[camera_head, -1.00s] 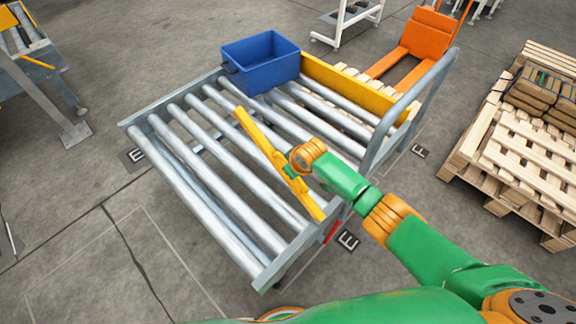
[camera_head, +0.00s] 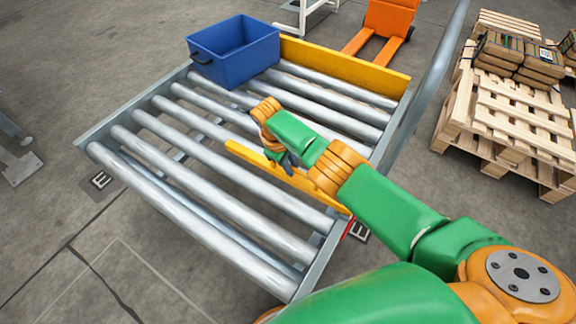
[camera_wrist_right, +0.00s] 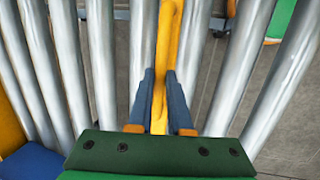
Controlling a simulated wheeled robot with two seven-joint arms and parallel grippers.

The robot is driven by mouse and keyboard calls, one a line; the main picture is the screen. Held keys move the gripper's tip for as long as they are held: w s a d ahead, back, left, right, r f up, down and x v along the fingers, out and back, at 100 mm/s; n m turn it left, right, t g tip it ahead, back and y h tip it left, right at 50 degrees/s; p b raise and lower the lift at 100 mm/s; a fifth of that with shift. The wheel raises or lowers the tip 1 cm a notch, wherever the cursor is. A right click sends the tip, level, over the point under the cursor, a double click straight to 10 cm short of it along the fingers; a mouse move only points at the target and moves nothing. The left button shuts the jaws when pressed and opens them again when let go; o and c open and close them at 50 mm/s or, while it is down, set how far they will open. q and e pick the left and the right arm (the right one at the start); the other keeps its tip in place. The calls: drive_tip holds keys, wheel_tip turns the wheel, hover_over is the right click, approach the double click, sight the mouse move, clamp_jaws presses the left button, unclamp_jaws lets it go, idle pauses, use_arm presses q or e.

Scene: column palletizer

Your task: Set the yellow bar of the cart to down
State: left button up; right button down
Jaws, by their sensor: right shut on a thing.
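The cart (camera_head: 314,262) has a bed of grey rollers in a grey frame. Its yellow bar (camera_head: 318,190) lies low along the rollers, its near end at the frame's right side by a small red part. My right gripper (camera_head: 283,160) comes from above and is shut on the bar; the arm hides part of the bar and most of the fingers. In the right wrist view the yellow bar (camera_wrist_right: 168,40) runs between the two blue-grey fingers (camera_wrist_right: 160,88), parallel to the rollers. My left gripper is not in view.
A blue bin (camera_head: 235,62) stands at the cart's far left, beside a fixed yellow side board (camera_head: 345,67). A grey handle rail (camera_head: 432,75) rises at the right. Pallets (camera_head: 505,125) with brown packages stand beyond it. An orange pallet truck (camera_head: 390,20) is behind.

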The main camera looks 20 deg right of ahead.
drive_tip(key=shift+s+f, duration=0.15)
drive_tip(key=shift+f, duration=0.1)
drive_tip(key=c, duration=0.8)
unclamp_jaws()
drive_tip(key=shift+c, duration=0.2)
drive_tip(key=p+v, duration=0.3)
drive_tip(key=v, duration=0.4)
